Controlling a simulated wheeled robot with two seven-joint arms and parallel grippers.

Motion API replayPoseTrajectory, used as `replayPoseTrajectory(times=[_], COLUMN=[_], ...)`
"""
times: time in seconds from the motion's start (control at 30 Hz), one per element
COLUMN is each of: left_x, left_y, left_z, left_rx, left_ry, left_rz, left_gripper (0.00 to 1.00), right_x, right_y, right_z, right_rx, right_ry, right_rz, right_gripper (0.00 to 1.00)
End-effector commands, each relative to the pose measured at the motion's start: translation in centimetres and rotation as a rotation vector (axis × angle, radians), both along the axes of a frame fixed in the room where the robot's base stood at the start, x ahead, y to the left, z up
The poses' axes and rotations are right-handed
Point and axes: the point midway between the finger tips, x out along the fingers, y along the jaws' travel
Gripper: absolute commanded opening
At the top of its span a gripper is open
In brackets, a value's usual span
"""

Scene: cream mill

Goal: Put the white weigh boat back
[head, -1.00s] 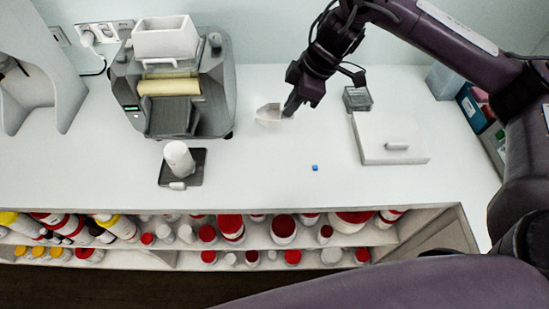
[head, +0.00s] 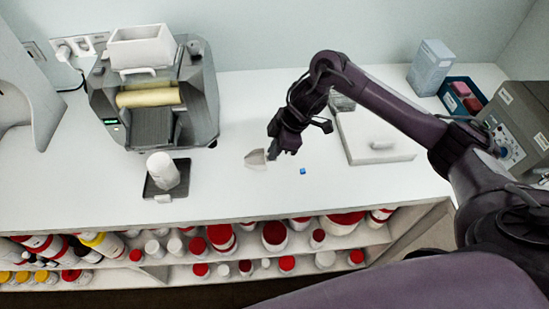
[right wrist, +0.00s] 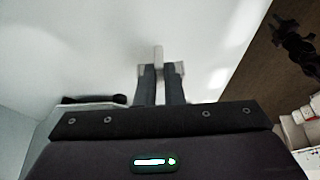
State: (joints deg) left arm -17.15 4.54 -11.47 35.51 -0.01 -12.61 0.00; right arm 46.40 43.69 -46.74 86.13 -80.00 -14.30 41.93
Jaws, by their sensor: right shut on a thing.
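The white weigh boat (head: 255,159) is at the fingertips of my right gripper (head: 270,155), over the middle of the white counter in the head view. The gripper is shut on its right side. I cannot tell whether the boat touches the counter. In the right wrist view my right gripper's two dark fingers (right wrist: 160,85) are close together, with a pale piece showing at their tips. My left gripper is out of view.
A small blue cube (head: 303,171) lies right of the boat. A white jar (head: 162,170) stands on a black tray (head: 179,184) to the left. The grey mill (head: 204,100) is behind it. A white slab (head: 360,150) lies right. Shelves of bottles sit under the counter's front edge.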

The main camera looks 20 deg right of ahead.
Motion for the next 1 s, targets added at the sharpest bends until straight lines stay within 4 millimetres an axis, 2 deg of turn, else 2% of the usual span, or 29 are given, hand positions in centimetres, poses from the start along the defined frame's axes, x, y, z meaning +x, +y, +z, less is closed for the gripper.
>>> replayPoseTrajectory(times=[0.23, 0.57, 0.6, 0.77, 1.0], left_x=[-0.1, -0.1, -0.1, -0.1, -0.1], left_y=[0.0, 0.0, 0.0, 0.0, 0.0], left_z=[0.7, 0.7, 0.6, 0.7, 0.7], left_rx=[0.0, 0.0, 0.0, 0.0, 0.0], left_ry=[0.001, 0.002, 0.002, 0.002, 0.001], left_rz=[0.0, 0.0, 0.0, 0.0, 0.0], left_gripper=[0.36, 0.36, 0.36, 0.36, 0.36], right_x=[-0.1, -0.1, -0.1, -0.1, -0.1], right_y=[0.0, 0.0, 0.0, 0.0, 0.0], right_z=[-3.5, -4.1, -4.2, -4.1, -4.1], right_rx=[0.0, -0.001, -0.001, -0.002, -0.002], right_ry=[0.004, 0.002, 0.002, 0.001, 0.001], right_rz=[-0.001, 0.001, 0.001, 0.0, 0.0], right_gripper=[0.0, 0.0, 0.09, 0.3, 0.3])
